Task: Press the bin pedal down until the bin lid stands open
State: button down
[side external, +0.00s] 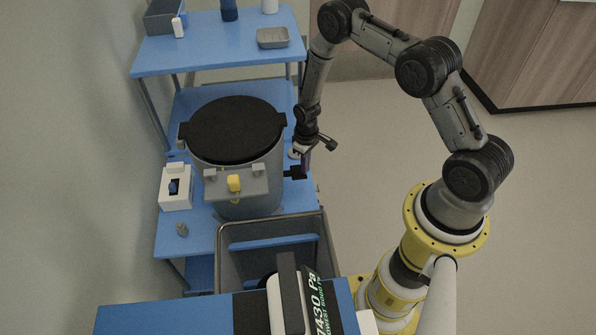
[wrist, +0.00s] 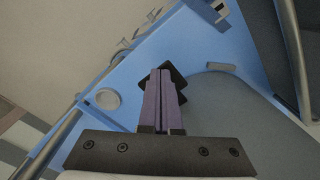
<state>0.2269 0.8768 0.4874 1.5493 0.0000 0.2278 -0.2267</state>
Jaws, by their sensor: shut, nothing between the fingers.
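The bin (side external: 250,185) is a grey round drum on the blue shelf, with a flat black lid (side external: 235,128) lying closed on top. A small black pedal (side external: 294,173) sticks out from the bin's right side. My gripper (side external: 306,172) is at the pedal, pointing down, with its purple fingers shut together and empty. In the wrist view the fingers (wrist: 163,75) cover the middle of the dark pedal (wrist: 179,76), whose edges show around the tips. I cannot tell whether the fingertips touch it.
A white box with a dark switch (side external: 175,187) stands left of the bin. A yellow latch (side external: 234,183) is on the bin's front. A grey basin (side external: 222,262) is at the front, near a pressure display (side external: 322,300). An upper shelf (side external: 210,52) stands behind. Floor to the right is clear.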

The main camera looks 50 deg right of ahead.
jog(key=shift+f, duration=0.1)
jog(key=shift+s+d+f, duration=0.1)
jog(key=shift+s+f, duration=0.05)
jog(key=shift+f, duration=1.05)
jog(key=shift+s+f, duration=0.1)
jog(key=shift+f, duration=1.1)
jog(key=shift+r, duration=2.6)
jog(key=shift+w, duration=0.1)
